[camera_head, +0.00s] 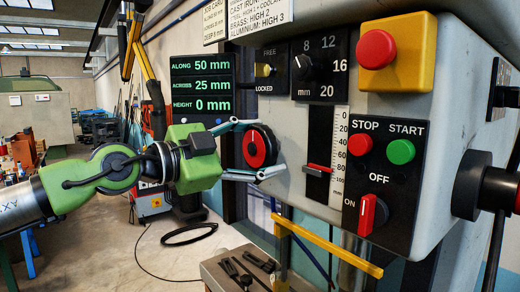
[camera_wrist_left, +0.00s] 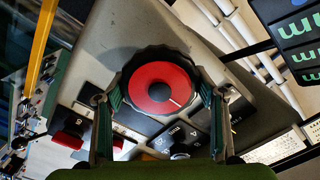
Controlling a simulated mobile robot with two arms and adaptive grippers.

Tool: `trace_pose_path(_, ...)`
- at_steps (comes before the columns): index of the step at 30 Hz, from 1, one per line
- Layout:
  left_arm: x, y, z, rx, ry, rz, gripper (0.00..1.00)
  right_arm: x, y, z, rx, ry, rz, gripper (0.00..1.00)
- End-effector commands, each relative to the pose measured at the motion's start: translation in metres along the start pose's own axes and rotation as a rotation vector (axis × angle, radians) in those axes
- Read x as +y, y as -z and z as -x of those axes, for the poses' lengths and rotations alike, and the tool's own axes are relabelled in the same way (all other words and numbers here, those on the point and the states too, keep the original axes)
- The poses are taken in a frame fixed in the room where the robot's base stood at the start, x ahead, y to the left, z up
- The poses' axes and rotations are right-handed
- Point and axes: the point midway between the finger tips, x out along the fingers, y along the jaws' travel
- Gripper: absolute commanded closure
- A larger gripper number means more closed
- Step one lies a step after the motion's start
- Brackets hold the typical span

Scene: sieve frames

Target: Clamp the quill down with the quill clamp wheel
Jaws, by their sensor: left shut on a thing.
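The quill clamp wheel (camera_head: 260,147), black and ribbed with a red face and dark hub, sits on the left side of the grey machine head. My left gripper (camera_head: 256,149) comes from the left and is shut on its rim, one finger above and one below. In the left wrist view the wheel (camera_wrist_left: 158,84) lies between the two fingers of the left gripper (camera_wrist_left: 158,98); a thin pale mark on its red face points to the lower right. A FREE/LOCKED indicator (camera_head: 264,70) with a yellow part is above the wheel; its exact setting is too small to tell. My right gripper is out of view.
The front panel has a depth scale with a red pointer (camera_head: 318,168), a red STOP button (camera_head: 360,145), a green START button (camera_head: 401,152) and a red switch (camera_head: 368,213). A yellow bar (camera_head: 330,248) runs below the head. A readout screen (camera_head: 201,86) stands behind my gripper.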

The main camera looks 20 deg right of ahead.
Motion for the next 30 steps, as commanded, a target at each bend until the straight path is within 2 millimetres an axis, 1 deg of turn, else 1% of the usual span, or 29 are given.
trace_pose_path(8,0.004,-0.003,0.000,0.001,0.001,-0.151,0.58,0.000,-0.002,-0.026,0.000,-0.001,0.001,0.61)
trace_pose_path(18,0.005,-0.003,0.000,0.002,0.001,-0.463,0.58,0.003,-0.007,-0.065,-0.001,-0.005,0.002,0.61)
trace_pose_path(30,0.005,-0.003,0.000,0.001,0.000,-0.842,0.58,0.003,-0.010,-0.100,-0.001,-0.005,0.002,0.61)
